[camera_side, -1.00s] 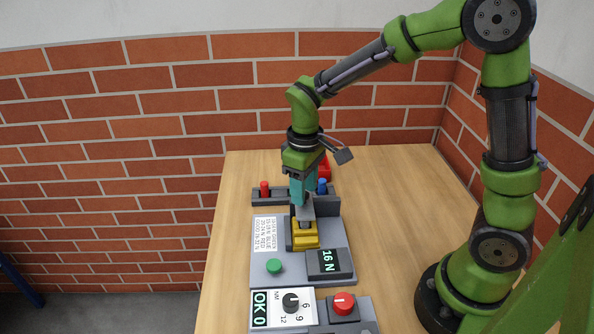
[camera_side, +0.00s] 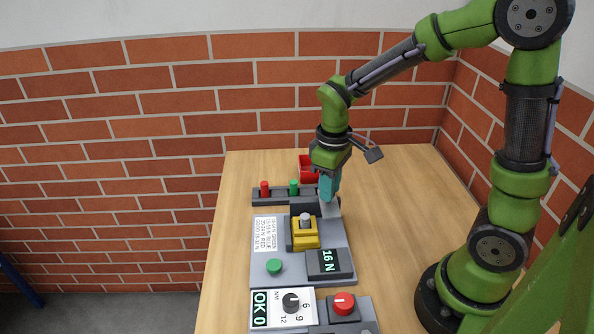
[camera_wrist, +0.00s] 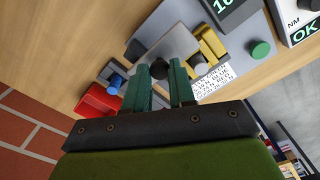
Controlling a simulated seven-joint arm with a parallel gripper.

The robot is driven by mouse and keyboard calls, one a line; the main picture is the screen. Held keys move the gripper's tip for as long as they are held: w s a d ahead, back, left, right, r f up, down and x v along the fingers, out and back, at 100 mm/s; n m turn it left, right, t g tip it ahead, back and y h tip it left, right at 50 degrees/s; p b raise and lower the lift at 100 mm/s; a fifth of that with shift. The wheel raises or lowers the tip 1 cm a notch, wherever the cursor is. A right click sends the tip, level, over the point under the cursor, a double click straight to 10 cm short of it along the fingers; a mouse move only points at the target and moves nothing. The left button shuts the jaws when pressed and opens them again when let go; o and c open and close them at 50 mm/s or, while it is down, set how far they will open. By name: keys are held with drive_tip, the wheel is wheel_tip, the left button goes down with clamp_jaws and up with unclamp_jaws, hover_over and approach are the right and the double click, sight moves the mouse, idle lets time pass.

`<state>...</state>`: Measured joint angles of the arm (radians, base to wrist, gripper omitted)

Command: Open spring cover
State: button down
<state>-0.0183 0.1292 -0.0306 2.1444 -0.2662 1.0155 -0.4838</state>
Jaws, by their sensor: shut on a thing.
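The yellow fixture (camera_side: 305,236) stands on the grey board with a grey top piece (camera_side: 305,216) on it; it also shows in the wrist view (camera_wrist: 212,44). My gripper (camera_side: 328,198) is behind and to the right of it, low over the board's back right corner. Its teal fingers (camera_wrist: 168,72) are shut on a grey piece (camera_side: 330,208), which I take to be the spring cover. In the wrist view a dark rounded knob (camera_wrist: 160,72) shows between the fingertips. Whether the piece touches the board is unclear.
A dark rack with a red peg (camera_side: 264,188) and a green peg (camera_side: 293,187) stands behind the board. A red bin (camera_side: 307,166) is at the back. A green button (camera_side: 273,267), a display (camera_side: 326,261) and a red knob (camera_side: 343,303) are nearer.

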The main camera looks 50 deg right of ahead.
sight(330, 206)
drive_tip(key=c, duration=0.9)
unclamp_jaws()
wheel_tip(330, 206, up, 17)
drive_tip(key=s+a+f+m+t, duration=0.1)
drive_tip(key=s+m+t, duration=0.1)
drive_tip(key=s, duration=0.1)
drive_tip(key=s+a+f+m+t+y, duration=0.1)
drive_tip(key=s+m+t, duration=0.1)
drive_tip(key=s+a+f+m+t+y, duration=0.1)
drive_tip(key=s+m+t, duration=0.1)
drive_tip(key=s+t, duration=0.1)
drive_tip(key=shift+s+a+f, duration=0.3)
